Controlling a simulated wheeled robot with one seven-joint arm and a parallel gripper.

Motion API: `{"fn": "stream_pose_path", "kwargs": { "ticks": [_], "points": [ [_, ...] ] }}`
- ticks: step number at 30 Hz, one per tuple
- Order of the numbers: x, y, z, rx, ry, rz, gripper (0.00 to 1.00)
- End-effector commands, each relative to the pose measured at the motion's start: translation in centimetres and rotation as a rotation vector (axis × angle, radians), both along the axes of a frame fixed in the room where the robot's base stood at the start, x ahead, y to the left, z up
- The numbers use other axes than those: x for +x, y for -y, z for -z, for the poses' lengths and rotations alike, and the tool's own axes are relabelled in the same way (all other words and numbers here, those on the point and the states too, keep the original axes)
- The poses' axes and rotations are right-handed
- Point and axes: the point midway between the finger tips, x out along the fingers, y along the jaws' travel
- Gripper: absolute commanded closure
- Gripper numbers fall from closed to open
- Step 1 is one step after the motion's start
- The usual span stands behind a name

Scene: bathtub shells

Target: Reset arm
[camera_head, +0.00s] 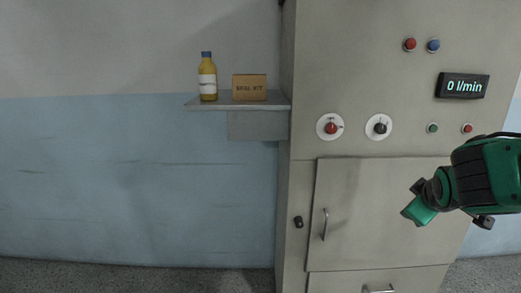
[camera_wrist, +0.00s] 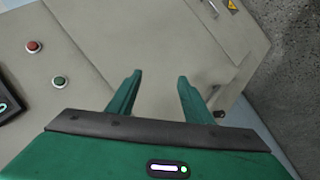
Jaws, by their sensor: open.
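My green gripper (camera_head: 418,212) is at the right in the head view, in front of the grey cabinet's closed door. In the wrist view its two fingers (camera_wrist: 158,92) stand apart with nothing between them. It is open and empty. My arm comes in from the right edge of the head view.
The grey cabinet (camera_head: 350,75) has buttons, two round dials, a display (camera_head: 462,86) reading 0 l/min, and a door handle (camera_head: 325,224). Left of it, a wall shelf (camera_head: 215,104) holds a yellow bottle (camera_head: 208,81) and a SEAL KIT box (camera_head: 249,94). Floor at left is clear.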

Motion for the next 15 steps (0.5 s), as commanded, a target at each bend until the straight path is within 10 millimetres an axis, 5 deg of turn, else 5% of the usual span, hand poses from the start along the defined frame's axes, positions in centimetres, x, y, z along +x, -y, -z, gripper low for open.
{"fn": "stream_pose_path", "kwargs": {
  "ticks": [6,15],
  "points": [
    [-10.4,3.2,4.4,0.338,-0.208,0.387,0.54],
    [-23.7,1.7,7.0,0.690,-0.462,0.880,0.54]
  ]
}}
